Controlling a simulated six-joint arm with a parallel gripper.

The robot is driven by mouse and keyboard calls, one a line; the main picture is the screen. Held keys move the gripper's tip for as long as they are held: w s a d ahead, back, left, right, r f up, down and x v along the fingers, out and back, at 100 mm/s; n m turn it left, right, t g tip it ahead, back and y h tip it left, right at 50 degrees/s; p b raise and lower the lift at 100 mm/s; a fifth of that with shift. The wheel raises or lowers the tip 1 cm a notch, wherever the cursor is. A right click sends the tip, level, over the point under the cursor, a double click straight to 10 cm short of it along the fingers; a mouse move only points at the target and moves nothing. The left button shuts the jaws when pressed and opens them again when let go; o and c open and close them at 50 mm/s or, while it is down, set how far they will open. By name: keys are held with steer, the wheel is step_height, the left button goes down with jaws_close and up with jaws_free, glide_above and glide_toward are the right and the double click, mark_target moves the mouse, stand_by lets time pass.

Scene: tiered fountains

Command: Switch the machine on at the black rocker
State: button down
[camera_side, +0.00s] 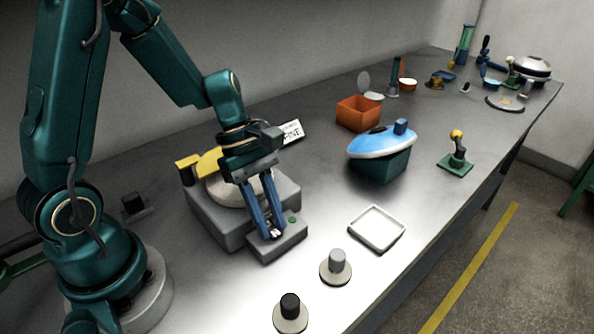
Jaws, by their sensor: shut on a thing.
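The machine (217,226) is a grey block with a pale round disc (226,192) on top and a lower front box (288,243). A green round spot (292,219) shows on that box. My gripper (275,234) points down at the box's top, left of the green spot. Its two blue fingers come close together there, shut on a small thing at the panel. The black rocker is not clearly visible; the fingertips cover that place, and its position cannot be read.
A white tray (376,246) lies right of the machine. A grey-knobbed disc (337,266) and a black-knobbed disc (290,312) stand in front. A blue-topped green container (378,165), an orange box (358,116) and a green-based stand (455,163) are farther back. Bare table lies between them.

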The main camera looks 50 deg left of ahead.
steer(key=shift+a+f+h, duration=0.1)
steer(key=shift+a+h, duration=0.2)
steer(key=shift+h, duration=0.9)
steer(key=c, duration=0.7)
jaws_free()
steer(key=shift+v, duration=2.55)
